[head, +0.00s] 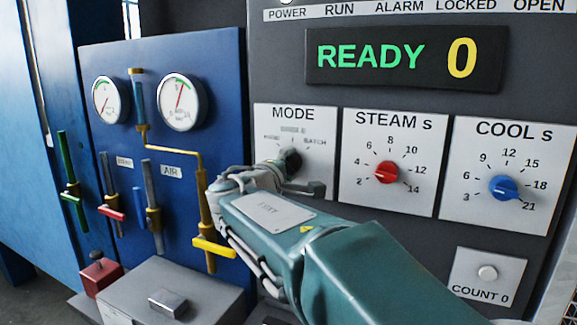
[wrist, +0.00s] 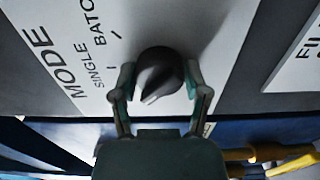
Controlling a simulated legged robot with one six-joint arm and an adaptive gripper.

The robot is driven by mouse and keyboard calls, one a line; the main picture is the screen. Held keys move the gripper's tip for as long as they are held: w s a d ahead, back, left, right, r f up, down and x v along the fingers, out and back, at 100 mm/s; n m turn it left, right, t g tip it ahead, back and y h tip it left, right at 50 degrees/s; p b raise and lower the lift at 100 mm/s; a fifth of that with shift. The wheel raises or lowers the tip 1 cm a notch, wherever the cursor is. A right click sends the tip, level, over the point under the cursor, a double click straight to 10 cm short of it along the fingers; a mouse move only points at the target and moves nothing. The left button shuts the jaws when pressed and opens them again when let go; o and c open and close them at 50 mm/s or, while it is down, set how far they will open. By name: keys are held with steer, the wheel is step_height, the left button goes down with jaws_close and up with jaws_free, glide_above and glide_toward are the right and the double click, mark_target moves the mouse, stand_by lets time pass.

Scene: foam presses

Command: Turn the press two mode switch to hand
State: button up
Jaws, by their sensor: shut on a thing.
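The black mode switch knob (head: 291,160) sits on the white MODE panel (head: 318,150) of the grey press cabinet. In the head view, my gripper (head: 296,178) reaches it from below and partly covers the panel. In the wrist view, the fingers of my gripper (wrist: 160,88) are closed on either side of the dark knob (wrist: 158,68). A pale mark shows on the knob's near end. SINGLE and part of BATCH are legible beside it. The left label in the head view is too blurred to read, and I cannot tell which label the knob points at.
To the right are a red STEAM knob (head: 387,172) and a blue COOL knob (head: 503,187). A lit READY 0 display (head: 400,58) is above. To the left, a blue panel carries two gauges and several pipes, with a yellow valve handle (head: 214,247) close to my arm.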

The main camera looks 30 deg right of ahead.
steer(key=shift+f, duration=0.25)
steer(key=o, duration=1.1)
steer(key=shift+w, duration=0.1)
steer(key=shift+o, duration=0.2)
steer(key=shift+r, duration=0.1)
steer(key=shift+a, duration=0.1)
steer(key=v, duration=1.2)
